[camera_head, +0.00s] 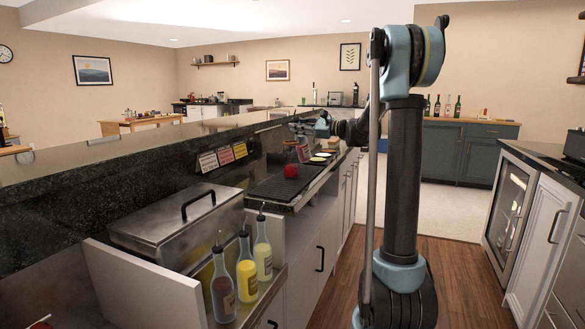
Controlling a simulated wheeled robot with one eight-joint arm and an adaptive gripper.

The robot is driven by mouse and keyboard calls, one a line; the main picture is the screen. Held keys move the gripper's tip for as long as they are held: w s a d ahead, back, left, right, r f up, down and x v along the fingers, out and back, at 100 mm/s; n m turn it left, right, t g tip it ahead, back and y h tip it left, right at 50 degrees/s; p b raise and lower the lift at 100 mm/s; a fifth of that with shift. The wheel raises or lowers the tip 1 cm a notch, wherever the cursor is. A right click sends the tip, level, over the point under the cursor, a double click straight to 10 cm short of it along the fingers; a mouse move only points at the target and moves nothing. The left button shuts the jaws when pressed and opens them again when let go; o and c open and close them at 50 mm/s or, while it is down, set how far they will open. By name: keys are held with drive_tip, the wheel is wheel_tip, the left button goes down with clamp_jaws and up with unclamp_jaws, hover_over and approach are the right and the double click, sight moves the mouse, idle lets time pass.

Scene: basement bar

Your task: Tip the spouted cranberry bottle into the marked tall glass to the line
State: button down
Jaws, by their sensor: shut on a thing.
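My gripper (304,126) is far along the counter, small in the head view, at the end of my outstretched arm. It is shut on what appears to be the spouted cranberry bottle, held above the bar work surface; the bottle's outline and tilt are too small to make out. Just below it is a clear vessel with some red showing (303,152), which appears to be the tall glass. Its mark and its exact level cannot be read from here.
Spouted bottles, one dark (222,288) and two yellowish (247,276), stand in the near rail beside a steel lidded bin (178,228). A red round thing (291,171) sits on the dark mat (275,188). The raised bar ledge (130,168) runs along the left; wooden floor is clear at right.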

wheel_tip(320, 180, up, 3)
drive_tip(key=m, duration=0.6)
drive_tip(key=shift+r, duration=0.1)
